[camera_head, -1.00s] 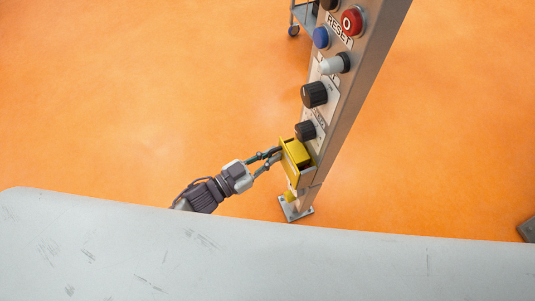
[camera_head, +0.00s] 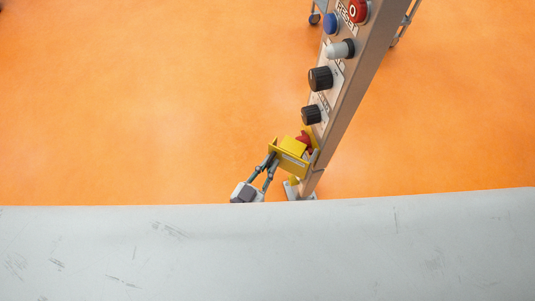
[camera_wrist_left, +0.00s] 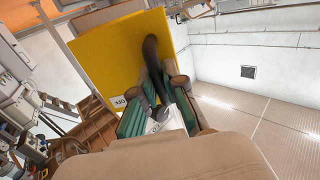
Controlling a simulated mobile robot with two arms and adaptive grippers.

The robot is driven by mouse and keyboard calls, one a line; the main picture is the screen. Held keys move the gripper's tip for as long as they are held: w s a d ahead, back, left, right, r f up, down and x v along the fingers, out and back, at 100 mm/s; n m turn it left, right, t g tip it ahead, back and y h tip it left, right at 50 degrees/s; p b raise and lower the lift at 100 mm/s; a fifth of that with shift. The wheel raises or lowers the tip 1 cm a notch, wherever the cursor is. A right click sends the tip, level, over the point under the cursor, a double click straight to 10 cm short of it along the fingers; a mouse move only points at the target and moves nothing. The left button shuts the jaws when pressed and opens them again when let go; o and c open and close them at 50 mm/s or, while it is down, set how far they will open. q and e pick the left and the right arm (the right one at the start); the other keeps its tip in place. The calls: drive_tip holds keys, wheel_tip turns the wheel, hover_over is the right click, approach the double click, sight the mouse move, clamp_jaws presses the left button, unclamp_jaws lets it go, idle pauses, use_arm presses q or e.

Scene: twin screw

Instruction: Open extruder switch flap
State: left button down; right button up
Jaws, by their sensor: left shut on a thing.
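The yellow extruder switch flap (camera_head: 290,162) sits low on the metal post, tilted outward from its yellow housing (camera_head: 311,132). A red part (camera_head: 304,140) shows behind the flap's upper edge. My left gripper (camera_head: 271,162) is at the flap's left side, shut on the flap. In the left wrist view the flap (camera_wrist_left: 105,55) is a large yellow plate in front of the gripper (camera_wrist_left: 158,85); the exact contact is partly hidden by the fingers. My right gripper is not in view.
The post (camera_head: 352,105) carries black knobs (camera_head: 320,79), a white switch (camera_head: 340,49), a blue button (camera_head: 331,23) and a red button (camera_head: 359,11) above the flap. Orange floor (camera_head: 140,100) lies open to the left.

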sight(281, 160)
use_arm(q)
drive_tip(key=s+y, duration=0.1)
drive_tip(key=s+d+n+t+y, duration=0.1)
drive_tip(key=s, duration=0.1)
drive_tip(key=shift+s+n+p, duration=0.2)
drive_tip(key=shift+n+p, duration=0.1)
drive_tip(key=shift+p, duration=0.05)
drive_tip(key=shift+s+d+p, duration=0.3)
drive_tip(key=shift+s+d, duration=0.4)
drive_tip(key=shift+s, duration=0.3)
drive_tip(key=shift+s+d+p, duration=0.3)
drive_tip(key=shift+s+d, duration=0.4)
drive_tip(key=shift+s, duration=0.25)
drive_tip(key=c, duration=1.5)
unclamp_jaws()
drive_tip(key=shift+s, duration=0.1)
